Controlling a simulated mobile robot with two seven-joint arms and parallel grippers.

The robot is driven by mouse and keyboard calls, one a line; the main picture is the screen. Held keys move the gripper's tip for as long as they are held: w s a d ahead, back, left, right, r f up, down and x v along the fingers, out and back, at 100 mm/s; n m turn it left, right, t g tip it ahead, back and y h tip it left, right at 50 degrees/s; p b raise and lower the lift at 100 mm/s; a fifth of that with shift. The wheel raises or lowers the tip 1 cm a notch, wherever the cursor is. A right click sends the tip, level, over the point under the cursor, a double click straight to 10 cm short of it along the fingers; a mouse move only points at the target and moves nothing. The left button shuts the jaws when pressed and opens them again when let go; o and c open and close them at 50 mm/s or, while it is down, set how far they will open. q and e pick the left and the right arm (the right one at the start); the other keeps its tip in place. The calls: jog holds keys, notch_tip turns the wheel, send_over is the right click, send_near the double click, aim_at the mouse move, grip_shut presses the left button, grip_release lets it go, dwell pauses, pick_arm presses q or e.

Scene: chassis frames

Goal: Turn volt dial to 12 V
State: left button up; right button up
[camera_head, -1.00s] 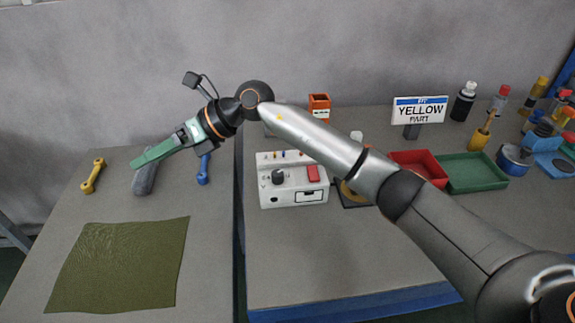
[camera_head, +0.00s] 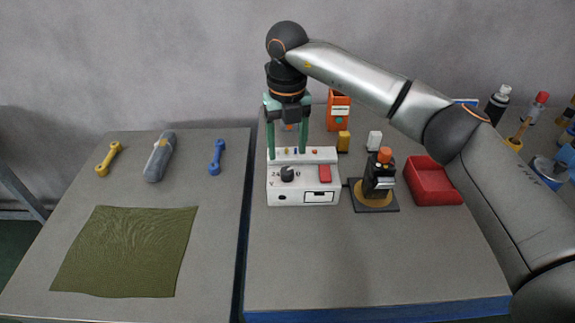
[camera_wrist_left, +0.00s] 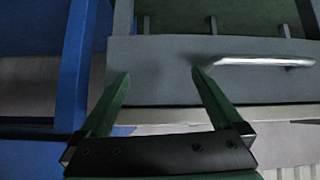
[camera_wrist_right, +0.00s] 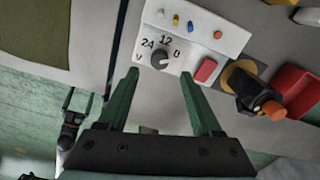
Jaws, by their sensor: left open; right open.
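The white power supply box (camera_head: 304,187) stands on the right table. Its black volt dial (camera_head: 287,174) is on the front, left of a red switch (camera_head: 325,173). In the right wrist view the dial (camera_wrist_right: 160,60) has the marks 24, 12 and 0 around it; I cannot tell surely which mark it points to. My right gripper (camera_head: 286,155) is open and points down above the box, its fingers on either side of the dial in its wrist view, apparently not touching it. My left gripper (camera_wrist_left: 160,73) is open and empty, and out of the head view.
A black device with an orange knob (camera_head: 380,180) stands close right of the box, then a red bin (camera_head: 432,184). An orange holder (camera_head: 339,110) is behind. The left table holds wrenches, a grey tool (camera_head: 159,157) and a green cloth (camera_head: 125,252). A metal handle (camera_wrist_left: 262,62) is near my left gripper.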

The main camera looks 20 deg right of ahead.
aim_at(287, 170)
notch_tip(287, 170, down, 6)
jog(key=shift+f, duration=0.2)
grip_shut()
dwell(0.6)
